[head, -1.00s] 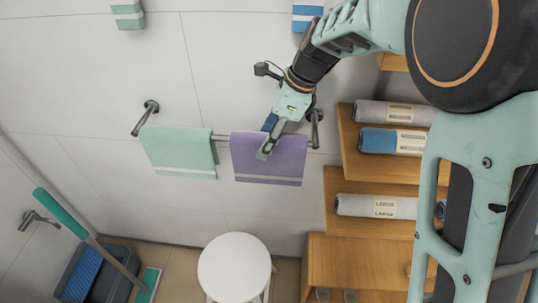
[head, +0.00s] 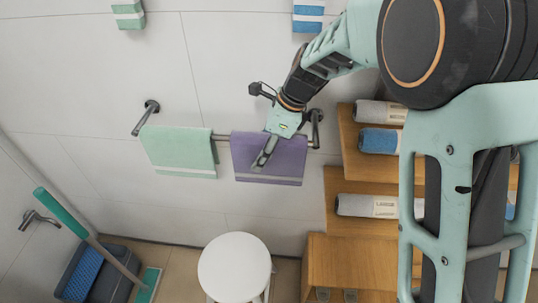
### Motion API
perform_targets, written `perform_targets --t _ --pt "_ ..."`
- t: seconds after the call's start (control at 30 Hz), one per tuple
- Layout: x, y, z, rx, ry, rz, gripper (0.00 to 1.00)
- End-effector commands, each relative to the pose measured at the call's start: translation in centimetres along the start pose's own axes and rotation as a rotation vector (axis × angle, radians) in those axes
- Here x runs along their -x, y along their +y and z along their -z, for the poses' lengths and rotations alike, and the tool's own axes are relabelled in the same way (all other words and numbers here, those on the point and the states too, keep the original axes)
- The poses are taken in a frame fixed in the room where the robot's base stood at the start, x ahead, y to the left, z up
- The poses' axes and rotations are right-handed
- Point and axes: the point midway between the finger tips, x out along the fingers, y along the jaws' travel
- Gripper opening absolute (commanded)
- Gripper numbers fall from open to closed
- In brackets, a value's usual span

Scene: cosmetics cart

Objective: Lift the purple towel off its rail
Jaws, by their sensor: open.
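The purple towel (head: 284,163) hangs over the right part of a grey wall rail (head: 222,138), with a pale stripe near its lower edge. A mint green towel (head: 178,150) hangs on the left part of the same rail. My gripper (head: 262,163) reaches down from the upper right and lies in front of the purple towel's upper middle. One finger shows clearly against the cloth; the other is largely hidden. The jaws are open. I cannot tell whether the finger touches the towel.
A white round stool (head: 234,266) stands below the rail. Wooden shelves (head: 350,265) with rolled towels (head: 378,140) stand close on the right. A bucket (head: 112,268) and a green-handled mop (head: 62,213) are at the lower left.

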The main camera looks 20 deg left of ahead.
Motion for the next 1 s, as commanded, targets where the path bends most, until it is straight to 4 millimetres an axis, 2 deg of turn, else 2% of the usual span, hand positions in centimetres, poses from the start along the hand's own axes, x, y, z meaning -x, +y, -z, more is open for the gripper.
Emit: perform_targets --t 0.4,0.83,1.0 --pt "-0.20 0.01 0.10 0.000 0.000 0.000 0.55" --pt "-0.18 0.00 0.09 -0.001 0.000 0.000 0.08" --pt "-0.15 -0.03 0.07 0.000 0.000 0.001 0.06"
